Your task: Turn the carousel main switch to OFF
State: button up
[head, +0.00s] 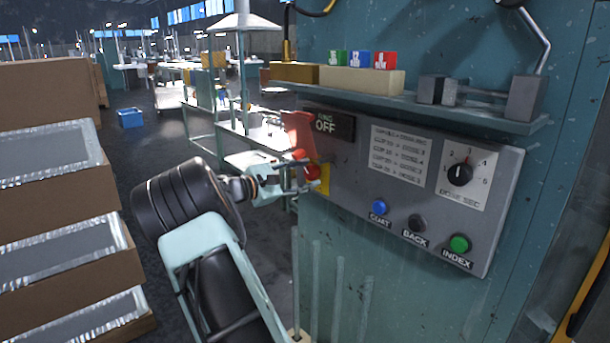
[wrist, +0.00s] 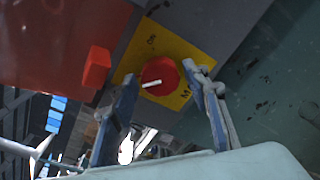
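The main switch is a round red knob on a square yellow plate. In the wrist view the knob (wrist: 162,72) carries a white line pointing to the lower left, and the plate (wrist: 190,52) has dark markings too small to read fully. In the head view the knob (head: 312,172) and plate (head: 324,181) sit at the control panel's left edge, partly hidden by my gripper (head: 306,182). In the wrist view my gripper (wrist: 159,76) is open, one finger on each side of the knob with gaps visible. Contact with the plate cannot be told.
A red cover (wrist: 60,40) with a red block (wrist: 97,66) stands beside the switch. A black sign (head: 328,124) reading OFF is above it. The grey panel (head: 345,180) also holds a dose dial (head: 460,174) and blue (head: 379,207), black (head: 417,223) and green (head: 459,243) buttons.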

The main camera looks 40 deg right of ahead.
jog(key=shift+o, duration=0.4)
jog(key=a+r, duration=0.1)
jog(key=a, duration=1.1)
jog(key=shift+s, duration=0.45)
